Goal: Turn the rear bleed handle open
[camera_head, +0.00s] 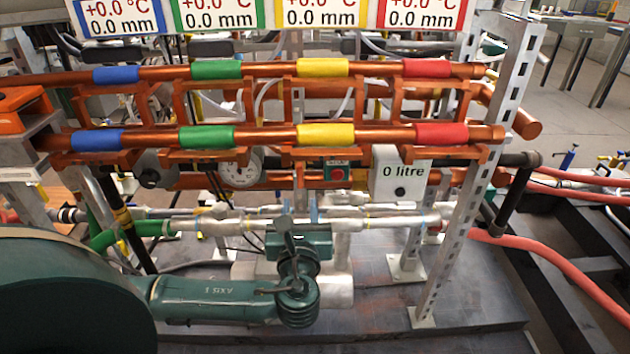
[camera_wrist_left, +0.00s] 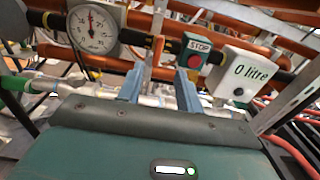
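My left arm comes in from the left and its gripper (camera_head: 299,210) points away, in front of the silver pipes (camera_head: 215,226) low on the rig. In the left wrist view my left gripper (camera_wrist_left: 160,88) shows two blue-grey fingers apart, with nothing held between them. An upright metal post and part of the silver pipes show in the gap behind the fingers. I cannot clearly single out the rear bleed handle in either view; it may be hidden or too small to tell. My right gripper is not in view.
Copper pipes (camera_head: 270,71) with coloured sleeves run across above the gripper. A round gauge (camera_head: 240,170), a red stop button (camera_head: 337,173) and a white "0 litre" box (camera_head: 399,174) hang behind. A slotted metal upright (camera_head: 480,150) and red hoses (camera_head: 540,258) stand right.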

